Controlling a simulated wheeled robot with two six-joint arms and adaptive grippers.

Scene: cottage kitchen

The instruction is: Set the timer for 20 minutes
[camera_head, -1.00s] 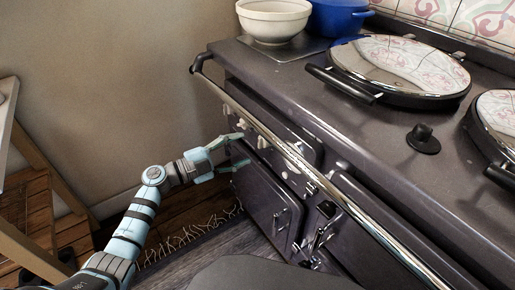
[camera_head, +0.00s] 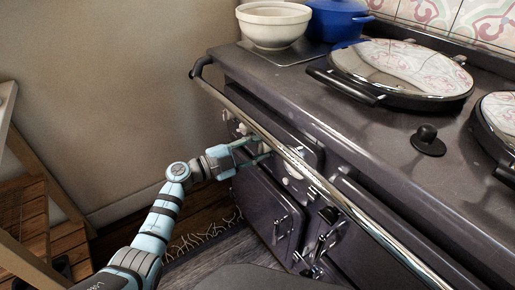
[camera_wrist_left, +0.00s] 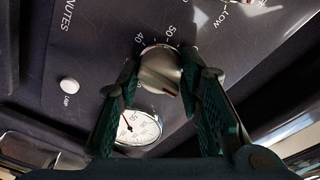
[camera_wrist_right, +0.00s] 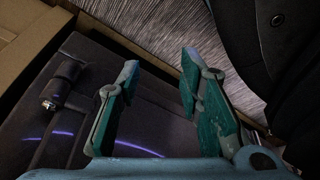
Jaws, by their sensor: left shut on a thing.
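The timer knob (camera_wrist_left: 158,72) is a round metallic knob on the dark stove panel, in the left wrist view. Numbers 40 and 50 and part of the word MINUTES show around it; the rest of its scale is hidden. My left gripper (camera_wrist_left: 160,80) has one finger on each side of the knob and is shut on it. In the head view, my left gripper (camera_head: 266,151) reaches the stove front below the rail, and its fingers partly cover the controls. My right gripper (camera_wrist_right: 160,68) is open and empty in the right wrist view.
A white-faced dial (camera_wrist_left: 138,128) and a white lamp button (camera_wrist_left: 69,86) sit near the knob. A chrome rail (camera_head: 290,157) crosses before the panel. A white bowl (camera_head: 273,25) and blue pot (camera_head: 338,20) stand on the stove. A wooden stand (camera_head: 30,200) is at left.

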